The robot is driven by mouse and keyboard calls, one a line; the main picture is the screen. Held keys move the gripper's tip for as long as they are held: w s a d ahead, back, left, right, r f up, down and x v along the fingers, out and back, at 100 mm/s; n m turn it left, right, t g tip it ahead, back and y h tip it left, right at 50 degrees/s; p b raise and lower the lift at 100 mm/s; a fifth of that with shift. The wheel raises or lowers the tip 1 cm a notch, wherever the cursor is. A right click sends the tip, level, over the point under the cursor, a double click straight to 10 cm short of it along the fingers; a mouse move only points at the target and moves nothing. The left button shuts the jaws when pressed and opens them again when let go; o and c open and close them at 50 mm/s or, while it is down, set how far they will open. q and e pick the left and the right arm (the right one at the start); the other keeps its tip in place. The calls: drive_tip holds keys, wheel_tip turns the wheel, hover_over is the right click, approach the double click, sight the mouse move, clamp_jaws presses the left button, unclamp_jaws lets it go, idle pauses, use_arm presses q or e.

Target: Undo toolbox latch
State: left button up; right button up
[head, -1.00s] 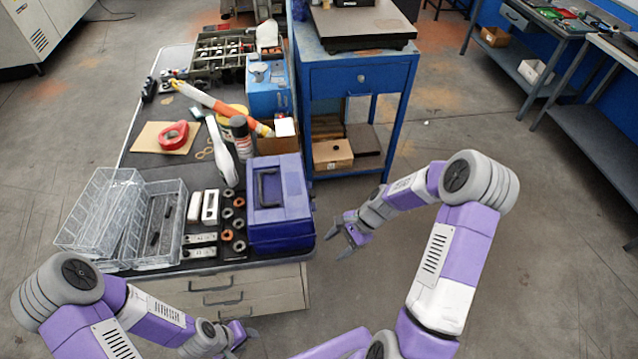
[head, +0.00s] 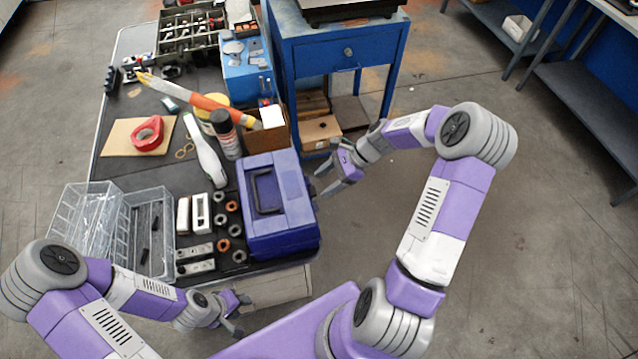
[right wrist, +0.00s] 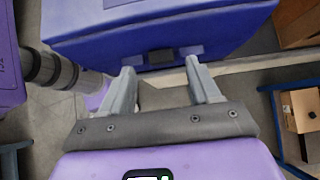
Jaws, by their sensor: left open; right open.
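The blue toolbox (head: 290,222) with a dark top handle (head: 266,190) stands closed at the right front corner of the bench. My right gripper (head: 325,180) is open and empty, just right of the toolbox. In the right wrist view the toolbox side (right wrist: 155,30) is ahead of the open fingers (right wrist: 163,85). A small dark latch-like piece (right wrist: 160,57) shows low on that side, between and beyond the fingertips, with no clear contact. My left gripper (head: 238,306) is open and empty in front of the bench, low and left of the toolbox.
Clear plastic bins (head: 150,235), several rings, white blocks and a spray can (head: 226,135) crowd the bench left of and behind the toolbox. A cardboard box (head: 267,138) stands behind it. A blue cabinet (head: 345,55) stands behind my right gripper. Floor to the right is free.

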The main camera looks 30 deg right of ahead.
sight(313, 196)
drive_tip(key=shift+x, duration=1.4)
drive_tip(key=c, duration=1.1)
drive_tip(key=shift+o, duration=0.2)
drive_tip(key=shift+d, duration=0.1)
